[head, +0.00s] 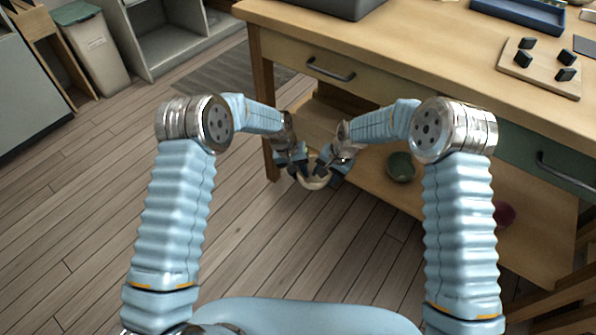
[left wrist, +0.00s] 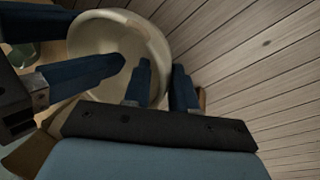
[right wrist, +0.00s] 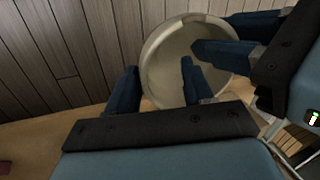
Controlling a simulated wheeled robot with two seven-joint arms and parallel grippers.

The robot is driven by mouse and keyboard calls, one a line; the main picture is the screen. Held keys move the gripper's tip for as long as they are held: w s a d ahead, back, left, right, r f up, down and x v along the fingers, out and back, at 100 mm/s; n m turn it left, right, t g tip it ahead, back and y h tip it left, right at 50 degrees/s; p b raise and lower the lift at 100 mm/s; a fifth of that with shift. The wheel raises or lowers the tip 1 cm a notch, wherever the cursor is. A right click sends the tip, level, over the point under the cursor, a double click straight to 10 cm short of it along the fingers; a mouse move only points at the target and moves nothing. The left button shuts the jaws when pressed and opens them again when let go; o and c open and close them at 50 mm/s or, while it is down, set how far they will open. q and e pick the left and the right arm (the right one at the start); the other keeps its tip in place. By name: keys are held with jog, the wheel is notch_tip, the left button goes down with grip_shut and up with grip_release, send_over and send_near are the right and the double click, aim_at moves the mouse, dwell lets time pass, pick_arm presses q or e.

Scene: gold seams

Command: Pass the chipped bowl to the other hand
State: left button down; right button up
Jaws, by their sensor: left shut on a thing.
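The bowl (head: 314,183) is cream-coloured and held in the air between my two grippers, in front of the workbench. Its round rim, with a paler patch, shows in the left wrist view (left wrist: 152,32) and the right wrist view (right wrist: 160,45). My left gripper (head: 297,166) is shut on the bowl's wall, one finger inside and one outside. My right gripper (head: 333,169) is at the opposite side of the bowl. In the right wrist view its fingers (right wrist: 159,68) stand apart, one inside the bowl and one outside, with a visible gap. Whether they touch the wall is unclear.
The wooden workbench (head: 420,62) stands ahead and to the right. A green bowl (head: 400,167) and a partly hidden red thing (head: 504,213) are on its lower shelf. A board (head: 530,75) with dark blocks and a blue tray (head: 525,12) lie on top. The floor at left is clear.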

jog(key=shift+o, duration=0.4)
jog(key=shift+w+r, duration=0.1)
jog(key=shift+r, duration=0.15)
jog(key=v, duration=1.1)
jog(key=s+d+f+n, duration=0.1)
jog(key=s+d+f, duration=0.2)
jog(key=s+f, duration=0.95)
jog(key=s+f+n, duration=0.1)
jog(key=s+f, duration=0.2)
jog(key=s, duration=0.4)
jog(key=s+d+f+n+y, duration=0.1)
jog(key=s+f, duration=0.3)
jog(key=s, duration=0.4)
jog(key=shift+f+g, duration=0.15)
jog(key=shift+g, duration=0.15)
